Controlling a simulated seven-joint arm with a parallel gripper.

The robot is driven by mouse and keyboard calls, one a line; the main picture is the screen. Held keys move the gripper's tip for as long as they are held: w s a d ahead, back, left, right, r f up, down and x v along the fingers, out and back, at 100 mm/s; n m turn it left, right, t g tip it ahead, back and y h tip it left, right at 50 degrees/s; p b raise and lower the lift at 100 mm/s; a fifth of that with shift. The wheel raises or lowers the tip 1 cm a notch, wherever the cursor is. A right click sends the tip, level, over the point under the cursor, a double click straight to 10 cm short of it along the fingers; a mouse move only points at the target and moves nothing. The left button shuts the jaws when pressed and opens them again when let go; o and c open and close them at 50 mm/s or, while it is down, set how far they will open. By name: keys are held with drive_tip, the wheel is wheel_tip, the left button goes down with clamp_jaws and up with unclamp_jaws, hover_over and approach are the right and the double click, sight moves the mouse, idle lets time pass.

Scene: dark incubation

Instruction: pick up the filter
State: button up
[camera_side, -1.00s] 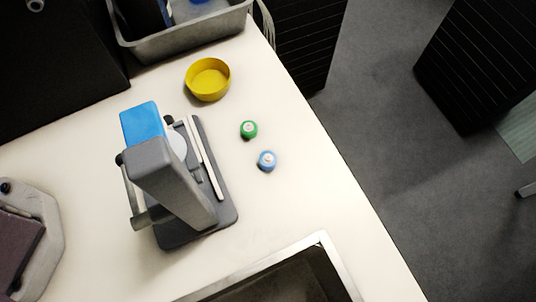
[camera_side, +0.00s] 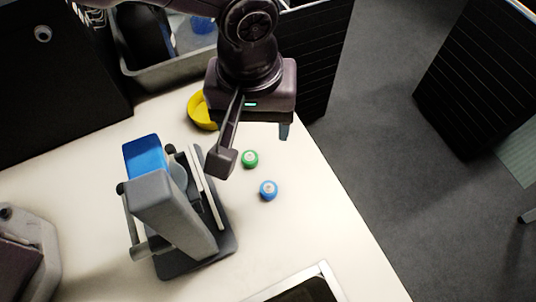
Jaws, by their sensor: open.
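Two small round pieces with pale centres lie on the white table: a green one (camera_side: 250,159) and a blue one (camera_side: 268,190) just below it. Either may be the filter; I cannot tell which. My gripper (camera_side: 253,146) is at the top centre, pointing down, with its fingers spread wide and nothing between them. In the picture the green piece shows just below and between the fingertips; the blue piece is lower and uncovered. The gripper looks above the table, and its exact height is unclear.
A grey device with a blue top (camera_side: 170,215) stands left of the pieces, close to my left finger. A yellow bowl (camera_side: 199,112) is partly hidden behind my gripper. A grey bin (camera_side: 150,82) is at the back. A framed dark panel (camera_side: 306,286) lies at the front. The table right of the pieces is clear.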

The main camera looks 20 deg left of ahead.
wheel_tip(320, 180, down, 3)
drive_tip(key=s+d, duration=0.1)
drive_tip(key=d, duration=0.1)
hover_over(269, 187)
wheel_tip(269, 187, down, 7)
drive_tip(key=shift+w+a+r, duration=0.1)
drive_tip(key=shift+a, duration=0.05)
drive_tip(key=shift+f, duration=3)
drive_tip(key=shift+c, duration=0.2)
drive_tip(key=c, duration=1)
